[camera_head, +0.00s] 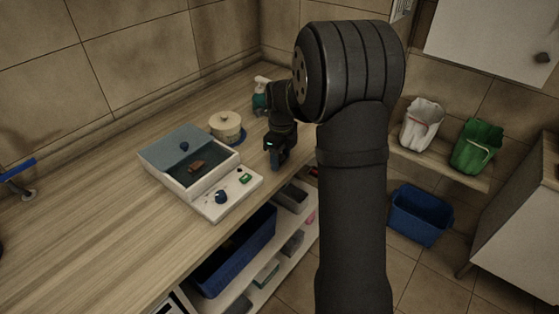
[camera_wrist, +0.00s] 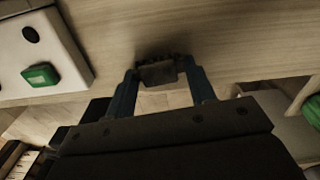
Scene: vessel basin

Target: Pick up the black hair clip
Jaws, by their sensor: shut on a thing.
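In the wrist view the black hair clip (camera_wrist: 158,71) sits between the two blue fingers of my gripper (camera_wrist: 160,82), which is shut on it. The clip looks dark, with small teeth along its upper edge. In the head view my gripper (camera_head: 277,160) hangs near the counter's front edge, to the right of the white tray box. The clip cannot be made out in the head view. I cannot tell whether the clip still touches the counter.
A white box with a blue-grey lid (camera_head: 205,180) stands on the wooden counter (camera_head: 85,225), a small green item (camera_head: 245,178) on its front panel. A cream lidded pot (camera_head: 226,125) and a spray bottle (camera_head: 261,97) stand behind. A blue bin (camera_head: 236,250) sits below the counter.

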